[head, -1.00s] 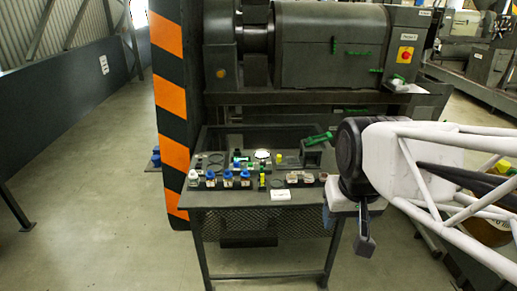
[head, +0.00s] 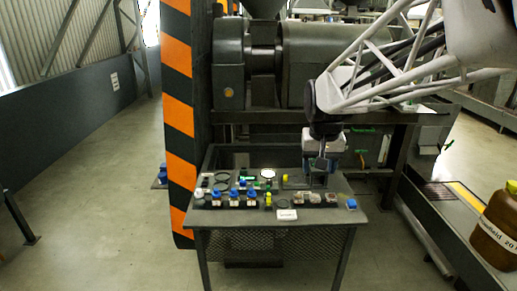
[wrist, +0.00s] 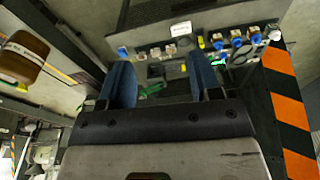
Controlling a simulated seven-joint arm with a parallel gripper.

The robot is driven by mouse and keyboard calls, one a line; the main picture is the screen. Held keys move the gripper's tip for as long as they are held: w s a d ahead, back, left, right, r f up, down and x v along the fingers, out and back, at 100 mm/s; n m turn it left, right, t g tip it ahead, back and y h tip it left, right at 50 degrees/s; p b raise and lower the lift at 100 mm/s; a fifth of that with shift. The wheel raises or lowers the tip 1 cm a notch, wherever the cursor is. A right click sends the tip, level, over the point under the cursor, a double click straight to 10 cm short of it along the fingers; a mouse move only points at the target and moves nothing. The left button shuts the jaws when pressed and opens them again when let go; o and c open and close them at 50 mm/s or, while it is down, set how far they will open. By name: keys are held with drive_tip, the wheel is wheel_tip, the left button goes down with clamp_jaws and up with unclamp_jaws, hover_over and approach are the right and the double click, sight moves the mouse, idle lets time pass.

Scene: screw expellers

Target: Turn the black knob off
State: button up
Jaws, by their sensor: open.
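The control panel (head: 230,217) is a dark table with small knobs, buttons and rings on its top. Several dark round pieces sit among them, including one (head: 283,204) near the front edge; they are too small for me to tell which is the black knob. My gripper (head: 321,164) is above the right part of the panel, pointing down. In the wrist view its two blue fingers (wrist: 162,80) are wide apart with nothing held between them. The arm and gripper hide part of the panel's right back.
Several blue-topped knobs (head: 234,193) stand at the panel's left front. A yellow piece (head: 268,199) and a white label (head: 287,215) are near the front edge. A striped post (head: 178,130) stands at left, the machine (head: 300,60) behind, and a brown jar (head: 499,225) at right.

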drive_tip(key=w+a+f, duration=0.2)
drive_tip(key=w+f, duration=0.1)
drive_tip(key=w, duration=1.1)
drive_tip(key=m+g, duration=0.1)
drive_tip(key=g, duration=0.1)
approach(269, 180)
drive_tip(key=shift+s+d+f, duration=0.1)
drive_tip(key=shift+s+f, duration=0.25)
drive_tip(key=shift+s, duration=0.2)
drive_tip(key=shift+w+f, duration=0.35)
drive_tip(key=shift+f, duration=0.15)
drive_tip(key=shift+f, duration=0.15)
drive_tip(key=shift+f, duration=3.75)
drive_tip(key=shift+c, duration=0.3)
